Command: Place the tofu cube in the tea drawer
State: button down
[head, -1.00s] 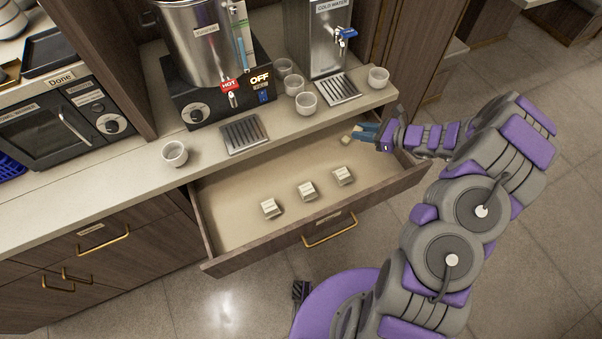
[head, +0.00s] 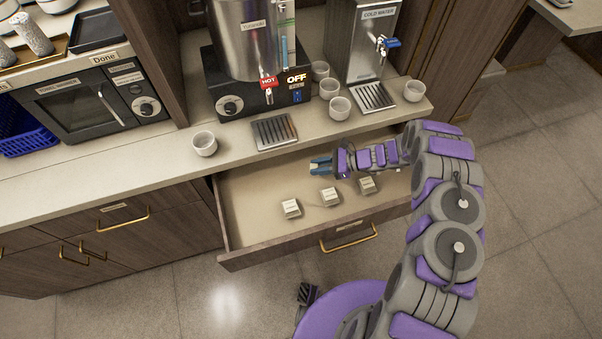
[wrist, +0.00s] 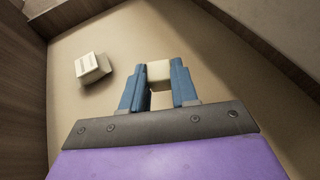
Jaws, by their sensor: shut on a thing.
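The tea drawer (head: 246,205) is pulled open below the counter. My gripper (head: 318,164) reaches in from the right, over the back middle part of the drawer. In the wrist view my gripper (wrist: 159,88) is shut on the pale tofu cube (wrist: 159,74), held between the blue fingertips above the beige drawer floor (wrist: 215,60). Whether the cube touches the floor I cannot tell. The cube is hardly visible in the head view.
Several small labelled packets (head: 330,196) stand in a row toward the drawer's front; one packet (wrist: 91,68) shows left of my fingers in the wrist view. White cups (head: 204,143), a hot water urn (head: 243,40) and a cold water dispenser (head: 362,45) stand on the counter.

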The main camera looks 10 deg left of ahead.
aim_at(297, 175)
jog(key=x, duration=0.4)
jog(key=shift+w+a+f, duration=0.1)
jog(key=shift+a+f, duration=0.1)
jog(key=shift+f, duration=0.05)
jog(key=shift+d+b, duration=0.15)
jog(key=shift+b, duration=0.15)
jog(key=shift+a+f, duration=0.25)
jog(key=shift+a, duration=0.05)
jog(key=x, duration=0.2)
jog(key=b+x, duration=0.1)
jog(key=x, duration=0.1)
jog(key=shift+d+f, duration=0.2)
jog(key=shift+f, duration=0.15)
jog(key=shift+a, duration=0.3)
jog(key=c, duration=1.3)
grip_release()
jog(key=o, duration=0.4)
jog(key=shift+d, duration=0.5)
jog(key=shift+o, duration=0.2)
jog(key=shift+r, duration=0.1)
